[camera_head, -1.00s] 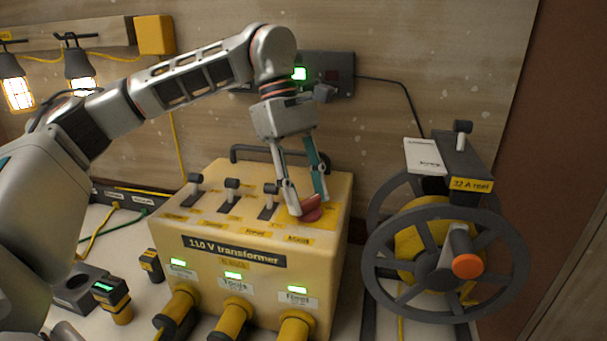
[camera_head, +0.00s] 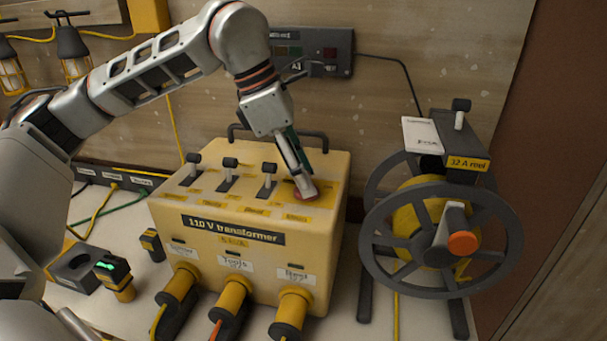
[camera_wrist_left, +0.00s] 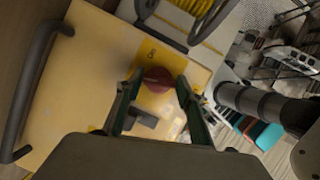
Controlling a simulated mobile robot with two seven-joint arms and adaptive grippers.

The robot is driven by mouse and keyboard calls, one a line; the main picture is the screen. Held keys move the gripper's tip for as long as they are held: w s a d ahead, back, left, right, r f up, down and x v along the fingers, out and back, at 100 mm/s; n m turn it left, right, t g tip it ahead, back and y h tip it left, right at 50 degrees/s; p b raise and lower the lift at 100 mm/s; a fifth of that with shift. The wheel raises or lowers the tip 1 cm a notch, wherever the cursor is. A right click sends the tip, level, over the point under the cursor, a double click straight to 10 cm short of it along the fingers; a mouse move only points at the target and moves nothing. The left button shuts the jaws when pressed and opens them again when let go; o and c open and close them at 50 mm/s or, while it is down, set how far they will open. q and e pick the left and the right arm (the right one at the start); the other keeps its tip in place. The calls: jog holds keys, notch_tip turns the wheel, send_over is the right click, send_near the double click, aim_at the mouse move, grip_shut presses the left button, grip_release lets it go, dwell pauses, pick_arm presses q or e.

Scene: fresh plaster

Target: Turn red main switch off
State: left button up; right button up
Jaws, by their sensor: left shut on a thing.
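The yellow 110 V transformer (camera_head: 320,240) stands on the bench. Its red main switch (camera_head: 301,197) is a round knob at the right of the top face, mostly covered by my left gripper (camera_head: 304,186) in the head view. In the left wrist view the red knob (camera_wrist_left: 157,79) sits between the two fingers of my left gripper (camera_wrist_left: 158,83), which is shut on it. The indicators on the transformer's front, above the plugs, are dark. My right gripper is not in view.
Several black toggle levers (camera_head: 229,168) stand left of the knob. A black carry handle (camera_head: 278,134) rises behind. A cable reel (camera_head: 445,238) stands at the right. Yellow plugs (camera_head: 232,294) stick out in front. A wall box (camera_head: 312,51) and unlit lamps (camera_head: 74,52) are behind.

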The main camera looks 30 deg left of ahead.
pick_arm(q)
jog(key=n, duration=0.2)
jog(key=n+t+y+b, duration=0.1)
jog(key=n, duration=0.2)
jog(key=shift+s+d+f+n+y, duration=0.1)
jog(key=shift+s+d+n+y, duration=0.05)
jog(key=shift+n+y, duration=0.15)
dwell(0.4)
jog(key=o, duration=1.1)
jog(key=shift+t, duration=0.3)
jog(key=shift+r, duration=0.4)
jog(key=v, duration=1.1)
jog(key=shift+s+r, duration=0.1)
jog(key=shift+r, duration=0.05)
